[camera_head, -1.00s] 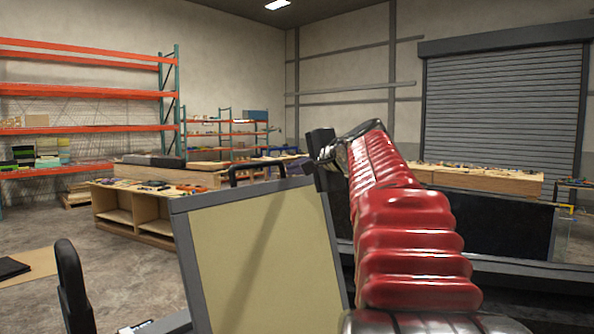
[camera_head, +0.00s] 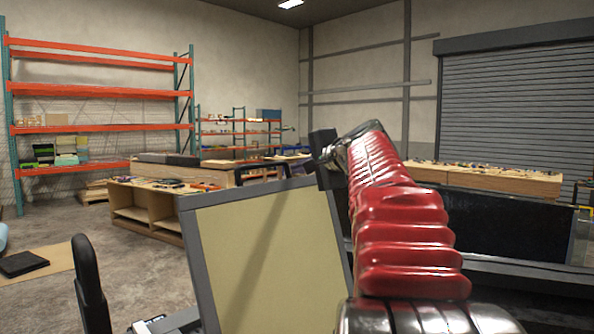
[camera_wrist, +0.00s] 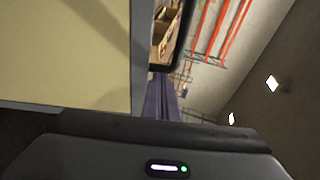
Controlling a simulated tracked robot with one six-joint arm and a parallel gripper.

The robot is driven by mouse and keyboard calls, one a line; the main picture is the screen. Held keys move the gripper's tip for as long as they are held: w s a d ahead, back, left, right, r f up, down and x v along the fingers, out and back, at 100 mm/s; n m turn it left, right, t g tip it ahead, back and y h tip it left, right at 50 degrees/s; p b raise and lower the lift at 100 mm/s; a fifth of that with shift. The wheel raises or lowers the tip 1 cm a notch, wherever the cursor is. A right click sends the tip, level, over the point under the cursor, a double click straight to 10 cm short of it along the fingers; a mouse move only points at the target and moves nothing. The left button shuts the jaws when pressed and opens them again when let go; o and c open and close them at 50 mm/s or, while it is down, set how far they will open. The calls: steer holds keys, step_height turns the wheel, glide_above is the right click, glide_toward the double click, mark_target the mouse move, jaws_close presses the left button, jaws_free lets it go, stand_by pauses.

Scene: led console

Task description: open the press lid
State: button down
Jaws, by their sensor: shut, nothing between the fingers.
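The press lid (camera_head: 265,262) is a beige panel in a grey frame, standing raised and tilted in the head view. A black loop handle (camera_head: 262,170) shows at its top edge. In the wrist view the lid (camera_wrist: 65,50) fills the upper left, with part of the dark handle (camera_wrist: 172,68) beside it. My red-sleeved arm reaches up to the lid's right, and my gripper (camera_head: 322,160) is the dark end near the lid's upper right corner. It is shut with nothing in it. Its fingertips are not clear, and I cannot tell whether it touches the lid.
Another black handle (camera_head: 90,285) stands at lower left. A dark console panel (camera_head: 500,225) lies behind my arm at right. Wooden benches (camera_head: 150,210) and orange racks (camera_head: 100,92) are farther back. Open floor (camera_head: 45,225) shows at left.

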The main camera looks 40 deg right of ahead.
steer(key=d+r+v, duration=0.1)
steer(key=d+v, duration=0.1)
steer(key=v, duration=1)
steer(key=shift+s, duration=0.3)
